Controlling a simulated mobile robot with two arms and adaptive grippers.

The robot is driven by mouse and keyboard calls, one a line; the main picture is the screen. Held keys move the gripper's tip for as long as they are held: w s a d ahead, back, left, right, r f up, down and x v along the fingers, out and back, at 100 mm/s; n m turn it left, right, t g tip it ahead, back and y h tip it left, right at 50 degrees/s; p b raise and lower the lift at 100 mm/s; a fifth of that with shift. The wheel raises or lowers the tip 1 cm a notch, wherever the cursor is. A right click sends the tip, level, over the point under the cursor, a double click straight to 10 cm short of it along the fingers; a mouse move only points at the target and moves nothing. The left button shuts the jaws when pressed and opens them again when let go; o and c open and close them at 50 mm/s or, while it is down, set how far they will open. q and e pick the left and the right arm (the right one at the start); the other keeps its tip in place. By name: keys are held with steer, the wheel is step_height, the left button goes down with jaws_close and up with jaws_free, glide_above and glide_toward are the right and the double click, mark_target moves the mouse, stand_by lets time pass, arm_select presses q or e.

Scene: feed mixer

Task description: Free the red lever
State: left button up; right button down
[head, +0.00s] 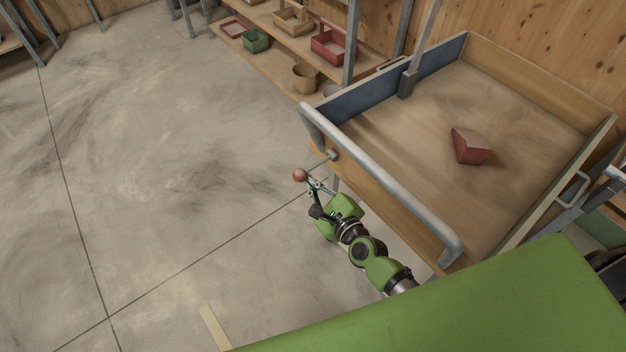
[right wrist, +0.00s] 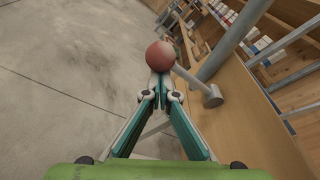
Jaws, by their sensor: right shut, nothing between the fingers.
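The red lever is a thin grey rod with a red ball knob (head: 300,175), fixed to a pivot on the outer side of the wooden mixer box (head: 400,208). My right gripper (head: 311,183) is shut and empty, its tips close beside the knob. In the right wrist view the knob (right wrist: 160,56) sits just beyond the closed fingertips (right wrist: 160,83); I cannot tell if they touch. The rod runs from the knob to the grey pivot (right wrist: 213,96) at right. A red wedge-shaped block (head: 470,147) lies inside the box. My left gripper is not in view.
A thick grey rail (head: 385,185) runs along the box's near edge, above my right arm. A grey upright bar (head: 410,80) stands at the box's far side. Shelves with a red carrier (head: 328,50) and a green bin (head: 256,41) stand behind. The floor at left is clear.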

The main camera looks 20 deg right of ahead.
mark_target(310, 170)
step_height(310, 170, up, 3)
steer(key=m+p, duration=0.2)
steer(key=shift+a+r+m+g+y, duration=0.1)
steer(key=shift+m+g+y, duration=0.2)
steer(key=shift+y, duration=0.1)
arm_select(q)
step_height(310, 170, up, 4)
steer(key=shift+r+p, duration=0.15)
steer(key=shift+p, duration=0.7)
arm_select(e)
steer(key=shift+r+m+y, duration=0.3)
steer(key=shift+r+m, duration=0.45)
steer(key=shift+m, duration=0.15)
steer(key=shift+w+d+r, duration=0.1)
steer(key=shift+d+r, duration=0.05)
steer(key=shift+d, duration=0.05)
